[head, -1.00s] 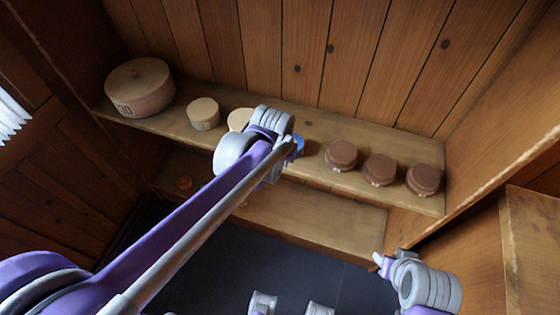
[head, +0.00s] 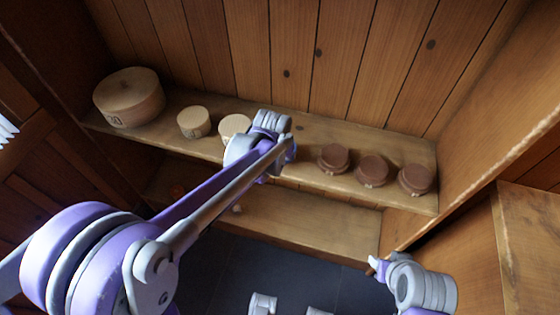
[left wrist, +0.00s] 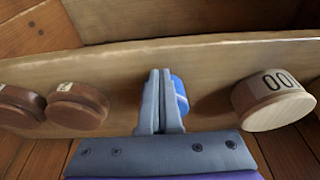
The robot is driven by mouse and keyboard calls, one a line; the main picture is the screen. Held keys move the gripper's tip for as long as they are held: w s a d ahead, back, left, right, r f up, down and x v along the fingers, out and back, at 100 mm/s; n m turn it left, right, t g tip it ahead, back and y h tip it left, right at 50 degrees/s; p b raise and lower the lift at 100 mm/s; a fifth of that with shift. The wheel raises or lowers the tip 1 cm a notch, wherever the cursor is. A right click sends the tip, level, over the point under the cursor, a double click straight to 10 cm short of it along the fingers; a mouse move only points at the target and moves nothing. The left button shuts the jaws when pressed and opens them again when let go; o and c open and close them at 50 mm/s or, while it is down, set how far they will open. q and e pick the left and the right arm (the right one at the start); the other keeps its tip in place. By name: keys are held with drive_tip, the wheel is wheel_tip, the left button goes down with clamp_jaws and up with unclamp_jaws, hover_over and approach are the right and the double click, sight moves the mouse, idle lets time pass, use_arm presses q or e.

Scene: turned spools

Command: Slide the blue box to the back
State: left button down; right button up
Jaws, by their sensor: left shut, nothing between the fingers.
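The blue box (left wrist: 180,95) shows in the left wrist view, partly behind the fingers of my left gripper (left wrist: 160,85). It is on the wooden shelf, right beside the fingers; I cannot tell whether they touch it. The fingers are shut together with nothing between them. In the head view my left gripper (head: 286,150) is over the middle of the upper shelf (head: 308,125), and the arm hides the box there. My right gripper (head: 376,266) is at the lower right, away from the shelf; whether it is open is unclear.
Light spools (head: 194,122) and a large round light box (head: 129,97) stand left on the shelf. Dark brown spools (head: 372,170) stand right. A plank wall (head: 295,60) closes the back. A lower shelf (head: 315,220) runs beneath.

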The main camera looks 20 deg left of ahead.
use_arm(q)
drive_tip(key=w, duration=1.3)
drive_tip(key=shift+w+d, duration=0.15)
drive_tip(key=shift+d, duration=0.05)
